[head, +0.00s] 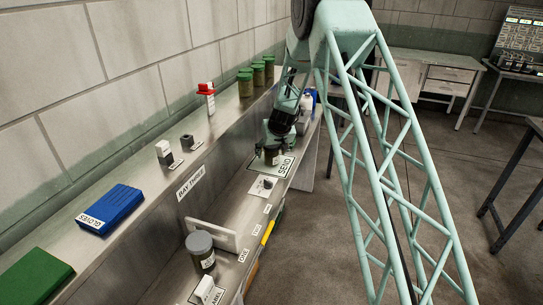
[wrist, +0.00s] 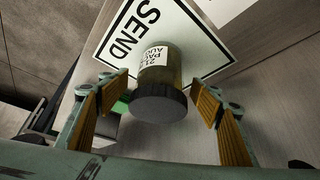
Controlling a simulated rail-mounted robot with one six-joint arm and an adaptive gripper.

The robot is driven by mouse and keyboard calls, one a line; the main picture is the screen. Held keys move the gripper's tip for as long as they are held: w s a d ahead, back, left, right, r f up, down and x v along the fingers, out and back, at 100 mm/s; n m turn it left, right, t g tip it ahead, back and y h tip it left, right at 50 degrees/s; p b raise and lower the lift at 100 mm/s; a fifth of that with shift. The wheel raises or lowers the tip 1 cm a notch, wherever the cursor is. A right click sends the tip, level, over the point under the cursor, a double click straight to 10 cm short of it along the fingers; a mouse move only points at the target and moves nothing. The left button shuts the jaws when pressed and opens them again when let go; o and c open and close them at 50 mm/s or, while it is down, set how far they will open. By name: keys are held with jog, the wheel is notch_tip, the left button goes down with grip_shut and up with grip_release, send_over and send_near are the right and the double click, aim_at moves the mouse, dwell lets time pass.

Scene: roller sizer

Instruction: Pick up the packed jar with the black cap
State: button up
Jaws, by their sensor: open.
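The packed jar (wrist: 160,77) has a black cap and an olive-brown body with a white printed label. In the wrist view it is on the white SEND sign (wrist: 122,33), with its cap towards the camera. My gripper (wrist: 157,88) is open, with one yellow-padded finger on each side of the jar and a visible gap on both sides. In the head view the gripper (head: 271,152) is low over the SEND sign (head: 286,166), and the jar (head: 272,159) shows partly below it.
Another dark-capped jar (head: 201,251) stands nearer on the lower bench, by a white upright plate (head: 212,236). Several green jars (head: 258,75), a red-topped item (head: 206,95), a blue gloves box (head: 112,209) and a green box (head: 35,278) sit on the upper shelf.

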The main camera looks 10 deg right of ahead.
jog(key=shift+w+f, duration=0.2)
jog(key=shift+c, duration=0.5)
jog(key=c, duration=1.1)
